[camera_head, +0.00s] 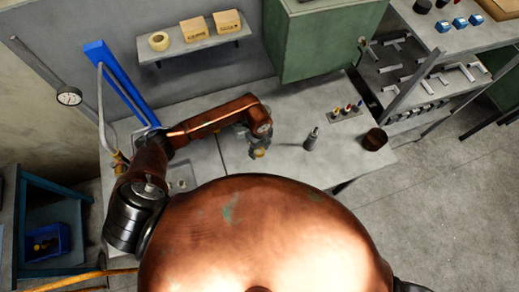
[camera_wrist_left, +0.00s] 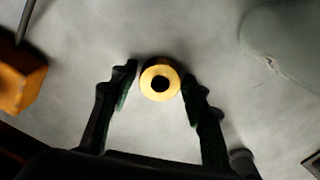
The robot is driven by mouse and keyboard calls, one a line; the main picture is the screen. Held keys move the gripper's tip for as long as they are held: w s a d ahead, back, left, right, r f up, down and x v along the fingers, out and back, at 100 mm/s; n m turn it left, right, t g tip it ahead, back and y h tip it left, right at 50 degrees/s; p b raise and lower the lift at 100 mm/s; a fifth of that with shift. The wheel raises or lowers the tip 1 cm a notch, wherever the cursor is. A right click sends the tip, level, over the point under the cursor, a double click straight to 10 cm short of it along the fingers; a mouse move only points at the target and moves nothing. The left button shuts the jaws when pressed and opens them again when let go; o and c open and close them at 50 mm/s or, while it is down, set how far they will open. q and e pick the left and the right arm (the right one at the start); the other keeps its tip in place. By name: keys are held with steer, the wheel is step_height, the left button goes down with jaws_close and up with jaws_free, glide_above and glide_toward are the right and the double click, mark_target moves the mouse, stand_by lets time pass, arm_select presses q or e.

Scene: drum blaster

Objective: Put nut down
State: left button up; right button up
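The nut is a yellow ring with a dark hole. It shows in the left wrist view (camera_wrist_left: 147,88) between the two dark fingertips of my left gripper (camera_wrist_left: 160,80), with a fingertip close against each side. In the head view, the nut (camera_head: 258,154) is at the lower end of my left gripper (camera_head: 254,147), over the grey workbench (camera_head: 285,172). I cannot tell whether the nut touches the bench top. My right gripper is not in view.
A grey bottle (camera_head: 311,140) stands right of my left gripper. Farther right are a rack of coloured-handled tools (camera_head: 346,112) and a brown cup (camera_head: 375,139). A green cabinet (camera_head: 322,42) and a wall shelf (camera_head: 197,45) are behind. Bare bench lies around the nut.

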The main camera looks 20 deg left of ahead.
arm_select(q)
steer(key=shift+o, duration=0.8)
steer(key=shift+r, duration=0.15)
step_height(320, 180, up, 13)
steer(key=shift+f, duration=0.2)
